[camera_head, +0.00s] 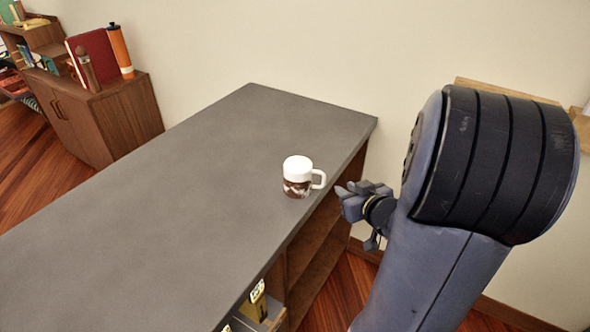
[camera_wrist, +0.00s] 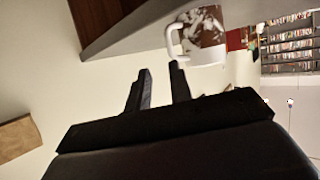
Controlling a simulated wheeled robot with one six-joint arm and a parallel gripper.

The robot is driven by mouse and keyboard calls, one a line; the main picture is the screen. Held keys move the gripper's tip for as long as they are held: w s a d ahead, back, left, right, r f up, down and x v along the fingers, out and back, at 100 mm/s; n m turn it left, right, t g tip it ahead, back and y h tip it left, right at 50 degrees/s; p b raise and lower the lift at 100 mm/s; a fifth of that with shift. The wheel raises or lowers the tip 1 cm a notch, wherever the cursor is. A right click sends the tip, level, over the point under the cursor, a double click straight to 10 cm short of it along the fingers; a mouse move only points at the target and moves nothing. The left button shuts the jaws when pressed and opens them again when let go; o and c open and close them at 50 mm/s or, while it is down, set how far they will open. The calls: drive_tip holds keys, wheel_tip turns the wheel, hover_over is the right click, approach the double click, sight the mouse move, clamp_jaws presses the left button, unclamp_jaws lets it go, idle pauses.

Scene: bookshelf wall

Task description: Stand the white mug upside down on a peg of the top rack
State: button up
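The white mug (camera_head: 297,178) stands on the grey countertop (camera_head: 200,170) near its right edge, with a brown picture on its side and its handle pointing right. I cannot tell for sure whether its mouth or its base is up. My gripper (camera_head: 350,196) is just right of the handle, beyond the counter edge. In the wrist view the mug (camera_wrist: 207,40) is at the top, with its handle just past one fingertip. The two fingers (camera_wrist: 160,78) are apart, with nothing between them. No peg is visible; I cannot identify the top rack.
Light wooden pieces (camera_head: 508,90) on the wall at right are partly hidden behind my arm. Open shelves (camera_head: 318,245) lie under the counter. A brown cabinet (camera_head: 95,118) with a red book and orange bottle stands at left. The countertop around the mug is clear.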

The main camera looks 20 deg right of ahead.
sight(323, 187)
drive_tip(key=shift+y, duration=0.4)
drive_tip(key=x, duration=0.7)
drive_tip(key=a+b+x, duration=0.1)
drive_tip(key=x, duration=0.2)
drive_tip(key=shift+w+f, duration=0.15)
drive_tip(key=shift+w, duration=0.1)
drive_tip(key=shift+c, duration=0.4)
clamp_jaws()
